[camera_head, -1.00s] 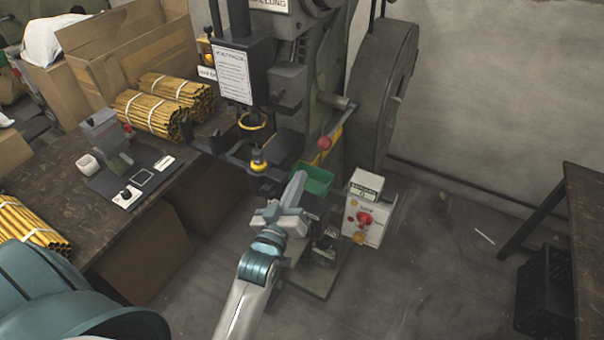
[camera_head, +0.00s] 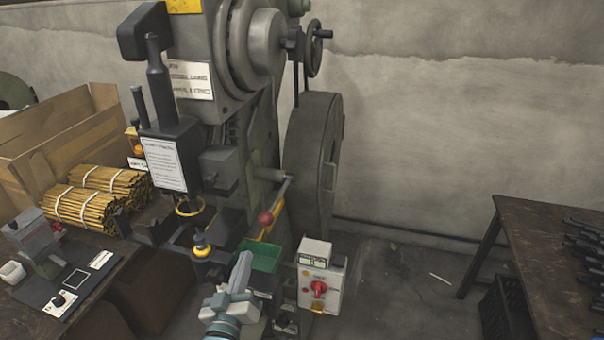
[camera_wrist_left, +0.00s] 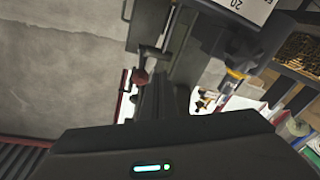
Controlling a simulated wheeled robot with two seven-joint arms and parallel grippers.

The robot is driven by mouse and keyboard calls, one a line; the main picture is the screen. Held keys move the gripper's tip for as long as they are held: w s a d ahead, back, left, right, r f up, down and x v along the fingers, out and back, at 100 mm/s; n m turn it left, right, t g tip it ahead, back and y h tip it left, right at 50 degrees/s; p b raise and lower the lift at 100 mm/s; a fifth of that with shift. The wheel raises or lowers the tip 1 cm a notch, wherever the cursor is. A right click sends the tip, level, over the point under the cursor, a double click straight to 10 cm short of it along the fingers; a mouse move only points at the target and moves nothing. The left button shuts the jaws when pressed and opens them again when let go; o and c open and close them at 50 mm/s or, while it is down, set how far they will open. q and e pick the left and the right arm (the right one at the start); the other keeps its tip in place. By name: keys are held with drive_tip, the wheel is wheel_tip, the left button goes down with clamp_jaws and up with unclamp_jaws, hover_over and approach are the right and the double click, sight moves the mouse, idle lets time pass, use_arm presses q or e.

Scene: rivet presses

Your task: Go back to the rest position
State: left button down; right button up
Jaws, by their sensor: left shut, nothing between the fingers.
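My left gripper (camera_head: 243,258) shows at the bottom middle of the head view, its fingers together and pointing up, with nothing held. It appears just left of and in front of the green bin (camera_head: 265,254) on the rivet press (camera_head: 225,165); I cannot tell the gap between them. In the left wrist view, my dark gripper (camera_wrist_left: 160,98) is in the middle, with a red-knobbed lever (camera_wrist_left: 139,77) beside it. My right gripper is in neither current view.
A control box (camera_head: 320,285) with a red knob stands right of the bin. A table (camera_head: 535,240) with dark parts is at the right. On the left bench are bundled yellow rods (camera_head: 85,208) and a small device (camera_head: 35,240).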

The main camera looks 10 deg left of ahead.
use_arm(q)
drive_tip(key=shift+f, duration=0.1)
drive_tip(key=s+d+f+m+g+h, duration=0.25)
drive_tip(key=s+f+m+g, duration=0.35)
drive_tip(key=s+f, duration=0.5)
drive_tip(key=s+d+f+m+g, duration=0.1)
drive_tip(key=s+f+g, duration=0.3)
drive_tip(key=s, duration=0.6)
drive_tip(key=s+d+f+m+g, duration=0.15)
drive_tip(key=s+g, duration=0.35)
drive_tip(key=s, duration=0.5)
wheel_tip(320, 180, down, 29)
drive_tip(key=s+g, duration=0.1)
drive_tip(key=s+a+f, duration=0.2)
drive_tip(key=s+f, duration=0.6)
drive_tip(key=s, duration=0.1)
drive_tip(key=s+a+f+g, duration=0.1)
drive_tip(key=s+a+f, duration=0.1)
drive_tip(key=s+f, duration=0.7)
drive_tip(key=shift+m+g, duration=0.3)
drive_tip(key=shift+m, duration=0.05)
